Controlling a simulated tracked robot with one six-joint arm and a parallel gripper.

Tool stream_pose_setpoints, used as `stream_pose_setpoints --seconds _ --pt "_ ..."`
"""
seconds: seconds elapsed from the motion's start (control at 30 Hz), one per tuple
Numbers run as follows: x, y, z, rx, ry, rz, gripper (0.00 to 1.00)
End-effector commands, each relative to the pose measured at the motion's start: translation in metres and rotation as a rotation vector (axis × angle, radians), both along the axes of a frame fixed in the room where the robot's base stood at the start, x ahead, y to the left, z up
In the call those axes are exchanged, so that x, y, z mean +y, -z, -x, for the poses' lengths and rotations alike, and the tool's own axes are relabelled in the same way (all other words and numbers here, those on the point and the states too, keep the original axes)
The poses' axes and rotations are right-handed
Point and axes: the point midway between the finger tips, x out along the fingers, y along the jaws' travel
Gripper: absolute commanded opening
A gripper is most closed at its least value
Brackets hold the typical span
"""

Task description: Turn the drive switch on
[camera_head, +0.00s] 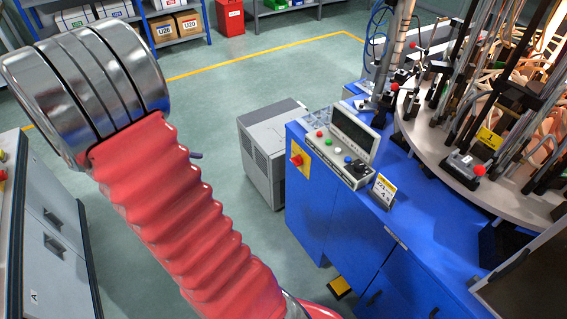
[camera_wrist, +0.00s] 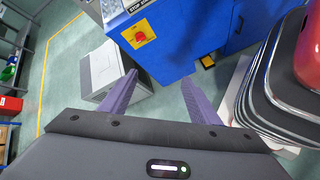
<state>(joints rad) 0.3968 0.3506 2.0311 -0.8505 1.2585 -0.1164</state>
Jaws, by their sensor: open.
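A red rotary switch on a yellow plate (camera_head: 297,160) sits on the side of the blue machine cabinet (camera_head: 312,205); it looks like the drive switch. The red knob also shows in the wrist view (camera_wrist: 140,37), top centre, beyond the fingertips. Its exact turn position is too small to tell. My gripper (camera_wrist: 159,77) is open and empty, its two purple fingers apart, short of the cabinet and touching nothing. In the head view my arm hides most of the gripper; only a small purple tip shows beside it.
A control panel (camera_head: 334,149) with coloured buttons and a dark screen stands on the cabinet. A grey box unit (camera_head: 272,150) stands on the floor left of the cabinet. The round machine table (camera_head: 470,170) carries rods and clamps. Green floor lies open between arm and cabinet.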

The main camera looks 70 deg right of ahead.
Motion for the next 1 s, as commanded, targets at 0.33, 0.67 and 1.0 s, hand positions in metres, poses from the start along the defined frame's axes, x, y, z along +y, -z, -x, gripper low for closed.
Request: stream_pose_setpoints --seconds 0.33,0.67,1.0 --pt "-0.072 0.051 0.014 0.263 -0.030 0.056 0.56" --pt "-0.131 0.107 0.034 0.498 -0.077 0.090 0.56" --pt "-0.179 0.176 0.064 0.725 -0.145 0.107 0.56"
